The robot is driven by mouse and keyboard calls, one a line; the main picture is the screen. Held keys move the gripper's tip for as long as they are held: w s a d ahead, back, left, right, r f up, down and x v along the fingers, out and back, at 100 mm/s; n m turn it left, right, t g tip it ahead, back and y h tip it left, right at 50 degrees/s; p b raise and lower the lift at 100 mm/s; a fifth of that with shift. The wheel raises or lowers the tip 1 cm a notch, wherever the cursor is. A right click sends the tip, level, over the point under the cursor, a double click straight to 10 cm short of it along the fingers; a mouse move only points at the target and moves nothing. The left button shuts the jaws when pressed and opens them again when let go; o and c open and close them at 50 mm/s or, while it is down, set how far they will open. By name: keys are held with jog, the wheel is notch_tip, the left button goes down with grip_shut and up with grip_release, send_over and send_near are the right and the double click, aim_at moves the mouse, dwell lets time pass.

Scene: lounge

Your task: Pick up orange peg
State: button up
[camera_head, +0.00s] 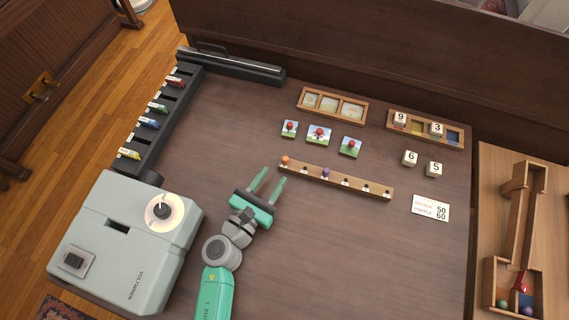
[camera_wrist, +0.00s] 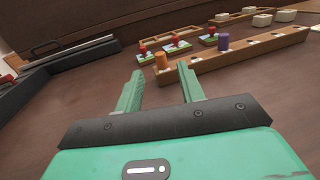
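The orange peg (camera_head: 285,159) stands upright at the left end of a long wooden peg rail (camera_head: 358,183). It also shows in the wrist view (camera_wrist: 161,61), beyond my fingertips. A purple peg (camera_head: 326,172) stands further right on the same rail and shows in the wrist view (camera_wrist: 223,41). My green gripper (camera_head: 273,178) is open and empty, with its fingers apart, just left of and in front of the rail's left end. In the wrist view, the fingers (camera_wrist: 162,82) point toward the orange peg without touching it.
Picture cards with red knobs (camera_head: 318,134) lie behind the rail. Wooden trays (camera_head: 331,104) and numbered blocks (camera_head: 410,158) lie further back and right. A card with numbers (camera_head: 431,208) lies right. A grey machine (camera_head: 130,240) stands left. The table front right is clear.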

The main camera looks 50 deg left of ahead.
aim_at(283, 162)
jog(key=x, duration=0.2)
jog(key=shift+w+a+r, duration=0.1)
jog(key=shift+w+r, duration=0.05)
jog(key=shift+w, duration=0.2)
jog(key=x, duration=0.5)
jog(key=shift+b, duration=0.4)
jog(key=shift+s, duration=0.15)
grip_shut()
